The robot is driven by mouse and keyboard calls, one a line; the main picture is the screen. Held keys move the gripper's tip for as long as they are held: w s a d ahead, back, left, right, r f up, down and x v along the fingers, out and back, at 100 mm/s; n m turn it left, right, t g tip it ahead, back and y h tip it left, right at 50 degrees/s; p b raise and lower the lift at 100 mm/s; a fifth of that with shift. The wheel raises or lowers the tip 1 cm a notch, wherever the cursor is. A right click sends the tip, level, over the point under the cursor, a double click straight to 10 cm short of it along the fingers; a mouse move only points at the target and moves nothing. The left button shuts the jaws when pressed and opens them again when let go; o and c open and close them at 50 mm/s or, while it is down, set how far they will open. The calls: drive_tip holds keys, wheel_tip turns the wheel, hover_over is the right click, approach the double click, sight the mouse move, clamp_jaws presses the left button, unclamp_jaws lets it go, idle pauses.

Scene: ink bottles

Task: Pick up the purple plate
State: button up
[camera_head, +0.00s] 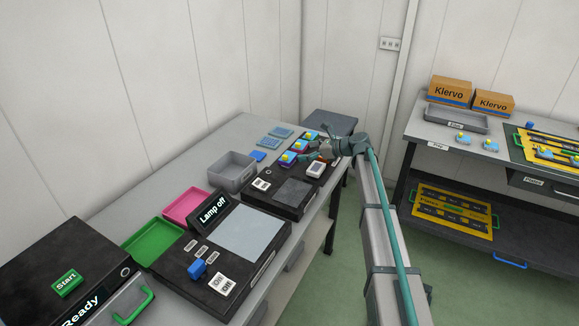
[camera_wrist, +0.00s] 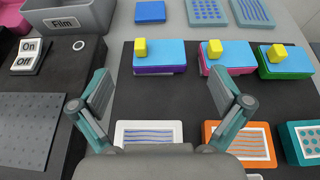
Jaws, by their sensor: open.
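The purple plate (camera_wrist: 160,70) lies on the black bench unit in the wrist view. A light blue layer and a yellow knob are on top of it, so purple shows mainly along its front edge. In the head view it is the nearest of the row of plates (camera_head: 288,159). My gripper (camera_wrist: 160,78) is open and empty. Its two fingers stand apart, one to the left and one to the right of the purple plate, nearer the camera. In the head view my gripper (camera_head: 325,148) is over the bench beside the row.
A pink plate (camera_wrist: 228,69) and a green plate (camera_wrist: 285,73) stand right of the purple one. A white-framed piece (camera_wrist: 148,134) and an orange-framed piece (camera_wrist: 239,142) lie nearer. A grey Film bin (camera_wrist: 68,19) and an On/Off switch (camera_wrist: 31,56) are left.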

sight(288, 158)
drive_tip(key=p+x, duration=0.2)
drive_tip(key=x, duration=0.8)
drive_tip(key=shift+w+a+f, duration=0.1)
drive_tip(key=shift+a+f, duration=0.1)
drive_tip(key=shift+a, duration=0.15)
drive_tip(key=shift+c, duration=0.2)
drive_tip(key=c, duration=1)
drive_tip(key=shift+r, duration=0.15)
